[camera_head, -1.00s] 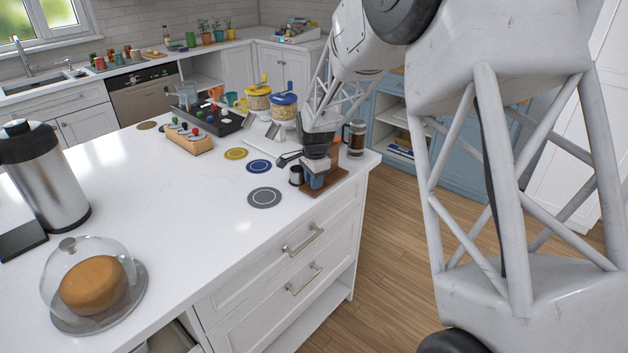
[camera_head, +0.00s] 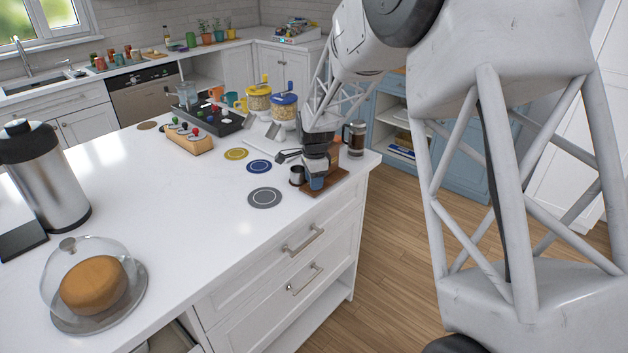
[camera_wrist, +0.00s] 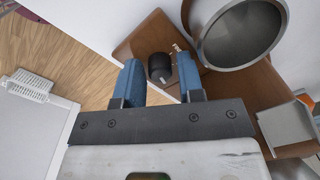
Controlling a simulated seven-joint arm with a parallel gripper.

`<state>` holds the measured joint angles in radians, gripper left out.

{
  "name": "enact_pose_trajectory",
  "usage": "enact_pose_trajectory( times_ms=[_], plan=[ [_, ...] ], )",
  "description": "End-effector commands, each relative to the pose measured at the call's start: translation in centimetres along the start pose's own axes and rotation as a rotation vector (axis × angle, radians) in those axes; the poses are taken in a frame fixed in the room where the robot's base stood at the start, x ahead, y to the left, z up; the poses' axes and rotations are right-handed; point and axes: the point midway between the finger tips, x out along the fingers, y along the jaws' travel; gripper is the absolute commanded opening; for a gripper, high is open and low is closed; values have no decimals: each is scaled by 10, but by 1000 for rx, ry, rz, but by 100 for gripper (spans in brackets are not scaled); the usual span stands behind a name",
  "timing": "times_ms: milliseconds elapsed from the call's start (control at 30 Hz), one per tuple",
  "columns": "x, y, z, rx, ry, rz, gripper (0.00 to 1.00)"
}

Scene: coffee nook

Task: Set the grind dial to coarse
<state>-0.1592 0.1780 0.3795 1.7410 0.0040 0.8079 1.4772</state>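The grind dial is a small black round knob (camera_wrist: 160,68) on a brown wooden body (camera_wrist: 152,36) in the wrist view. A pale mark shows on the knob, and a small light marking lies on the wood near it. My gripper (camera_wrist: 160,80) has two blue fingers, spread apart, one on each side of the knob. Narrow gaps seem to show beside the knob; contact is not clear. In the head view my gripper (camera_head: 317,180) is low over the wooden base (camera_head: 335,181) at the counter's right end. The dial is hidden there.
A round, open metal vessel (camera_wrist: 240,30) stands close to the right finger in the wrist view, with a grey bracket (camera_wrist: 288,124) below it. In the head view a small metal cup (camera_head: 297,175) and a French press (camera_head: 355,138) flank my gripper.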

Motion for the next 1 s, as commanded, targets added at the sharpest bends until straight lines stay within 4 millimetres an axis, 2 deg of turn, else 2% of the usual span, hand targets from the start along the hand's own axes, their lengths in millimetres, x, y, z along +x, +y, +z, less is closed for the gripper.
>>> enact_pose_trajectory(
  times_ms=[267,467,1000],
  plan=[
    [0,0,0,0,0,1,35],
    [-10,0,0,-1,0,0,35],
    [-70,0,0,0,0,0,35]
  ],
)
